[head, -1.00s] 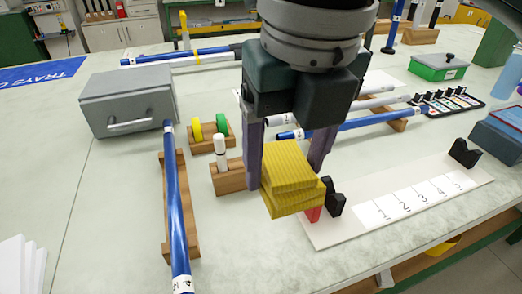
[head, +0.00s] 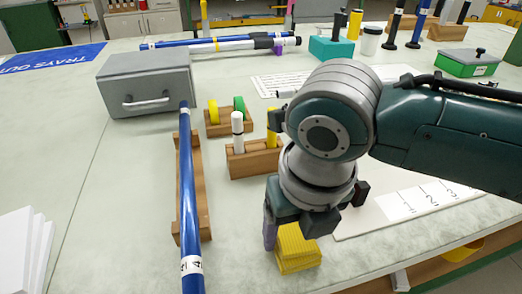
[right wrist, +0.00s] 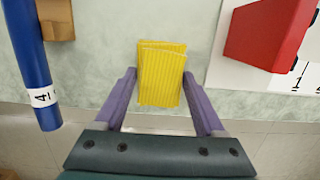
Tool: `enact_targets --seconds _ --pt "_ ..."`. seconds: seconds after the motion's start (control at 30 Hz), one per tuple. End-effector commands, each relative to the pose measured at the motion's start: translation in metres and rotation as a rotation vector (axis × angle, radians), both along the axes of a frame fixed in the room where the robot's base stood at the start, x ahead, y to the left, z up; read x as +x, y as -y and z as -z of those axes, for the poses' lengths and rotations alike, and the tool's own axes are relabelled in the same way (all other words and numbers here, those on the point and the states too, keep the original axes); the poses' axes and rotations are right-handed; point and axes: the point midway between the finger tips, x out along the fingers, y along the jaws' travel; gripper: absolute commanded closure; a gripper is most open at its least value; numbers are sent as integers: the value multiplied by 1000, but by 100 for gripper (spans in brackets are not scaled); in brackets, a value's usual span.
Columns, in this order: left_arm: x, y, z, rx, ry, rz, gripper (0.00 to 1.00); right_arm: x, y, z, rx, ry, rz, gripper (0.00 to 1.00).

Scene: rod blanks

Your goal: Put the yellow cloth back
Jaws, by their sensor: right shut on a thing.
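The yellow cloth (head: 297,250) is a folded, ribbed stack near the table's front edge in the head view. My right gripper (head: 288,236) points down and is shut on it; the far finger is mostly hidden behind the wrist. In the right wrist view the cloth (right wrist: 160,75) lies between the purple fingertips of the gripper (right wrist: 159,82), with the table's edge just below it in the picture. I cannot tell whether the cloth touches the table. My left gripper is not in view.
A blue rod (head: 187,200) lies on a wooden rest (head: 203,190) to the left. A wooden block (head: 250,164) holds a white and a yellow pen. Bare table lies between rod and cloth.

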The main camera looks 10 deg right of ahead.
Motion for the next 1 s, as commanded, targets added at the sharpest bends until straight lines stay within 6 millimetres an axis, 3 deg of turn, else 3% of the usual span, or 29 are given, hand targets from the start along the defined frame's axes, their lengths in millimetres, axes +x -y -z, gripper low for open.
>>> enact_targets --seconds 0.23,0.27,0.5,0.77,0.87,1.0 --pt "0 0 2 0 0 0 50 0 0 3 0 0 0 73" --pt "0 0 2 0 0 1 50 0 0 3 0 0 0 27" --pt "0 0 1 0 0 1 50 0 0 2 1 0 1 0" --pt "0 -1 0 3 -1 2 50 0 0 0 1 0 1 0" --pt "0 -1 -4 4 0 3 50 0 -1 -9 3 2 0 0" --pt "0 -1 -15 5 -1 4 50 -4 0 -37 2 3 -1 0"
